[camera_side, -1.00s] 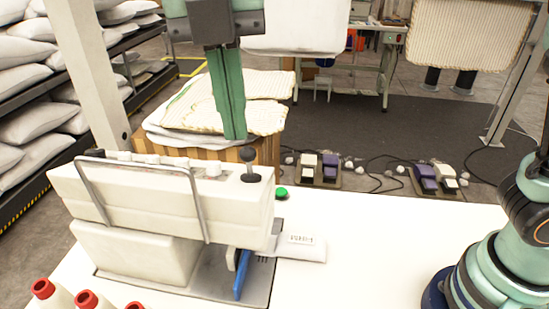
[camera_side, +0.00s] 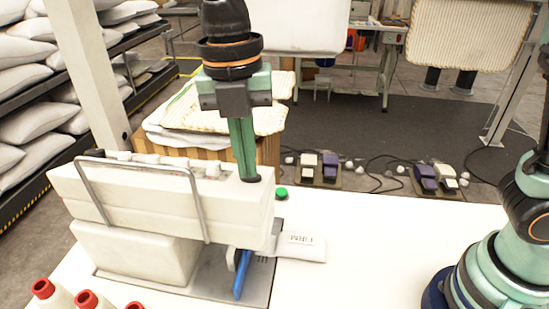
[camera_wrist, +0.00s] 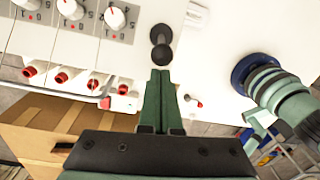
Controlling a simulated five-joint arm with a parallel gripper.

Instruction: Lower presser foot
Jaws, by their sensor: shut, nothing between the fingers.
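The white sewing machine (camera_side: 130,205) stands on the white table. A black knob on a short post sits on its top right end; in the side view only its dark base (camera_side: 251,180) shows below my fingers. In the wrist view the black knob (camera_wrist: 161,50) is just beyond my fingertips. My gripper (camera_side: 247,176) is shut and empty, pointing down over the knob; it also shows in the wrist view (camera_wrist: 160,72). I cannot tell whether the fingertips touch it. A blue part (camera_side: 242,275) hangs at the needle end; the presser foot itself is not clearly seen.
Red-topped thread cones (camera_side: 45,290) stand at front left. Dials (camera_wrist: 115,17) line the machine top.

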